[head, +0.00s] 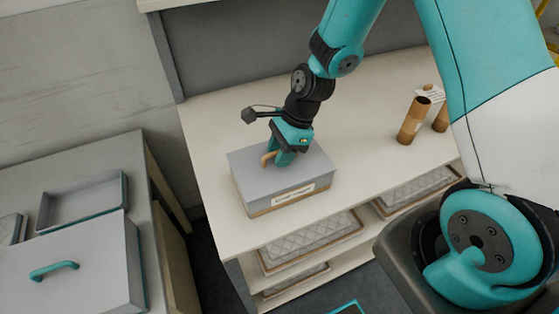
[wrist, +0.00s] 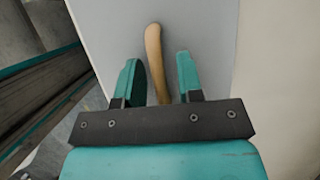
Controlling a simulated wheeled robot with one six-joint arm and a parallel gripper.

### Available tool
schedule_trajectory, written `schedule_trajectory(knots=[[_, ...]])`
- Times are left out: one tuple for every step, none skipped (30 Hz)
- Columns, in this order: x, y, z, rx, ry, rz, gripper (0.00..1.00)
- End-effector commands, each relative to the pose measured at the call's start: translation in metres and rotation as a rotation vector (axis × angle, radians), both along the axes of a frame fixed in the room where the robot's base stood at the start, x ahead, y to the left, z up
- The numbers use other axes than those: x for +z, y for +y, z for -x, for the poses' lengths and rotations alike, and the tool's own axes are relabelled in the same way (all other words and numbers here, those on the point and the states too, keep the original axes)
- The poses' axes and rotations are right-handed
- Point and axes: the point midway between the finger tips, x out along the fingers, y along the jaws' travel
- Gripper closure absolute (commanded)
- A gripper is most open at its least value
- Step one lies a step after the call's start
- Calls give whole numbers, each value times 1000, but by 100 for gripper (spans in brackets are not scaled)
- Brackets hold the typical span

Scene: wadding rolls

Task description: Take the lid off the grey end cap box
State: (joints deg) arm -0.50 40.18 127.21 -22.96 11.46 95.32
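The grey end cap box (head: 261,205) stands on the cream bench with its grey lid (head: 305,180) on top. A label is on its front side. The lid has a tan wooden handle (head: 267,159), which also shows in the wrist view (wrist: 155,62). My gripper (head: 283,158) is down at the lid, over the handle. In the wrist view my gripper (wrist: 158,78) has its two teal fingers apart, one on each side of the handle, with a gap visible on both sides. Part of the handle is hidden by my gripper in the head view.
Brown cardboard tubes (head: 413,120) stand on the bench (head: 365,165) at the right, one with a tag. Quilted wadding lies on shelves (head: 312,238) below. At the left, a lower surface holds a grey box with a teal handle (head: 54,270) and an open tray (head: 83,200).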

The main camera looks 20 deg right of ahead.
Motion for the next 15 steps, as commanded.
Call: schedule_trajectory(knots=[[0,0,0,0,0,0,78],[0,0,0,0,0,0,85],[0,0,0,0,0,0,94],[0,0,0,0,0,0,100],[0,0,0,0,0,0,100],[0,0,0,0,0,0,100],[0,0,0,0,0,0,100],[0,0,0,0,0,0,100],[0,0,0,0,0,0,100],[0,0,0,0,0,0,100],[0,0,0,0,0,0,100],[1,0,0,0,0,0,100],[1,0,0,0,0,0,100],[1,0,0,0,-1,0,100],[2,0,0,0,-1,-1,100]])
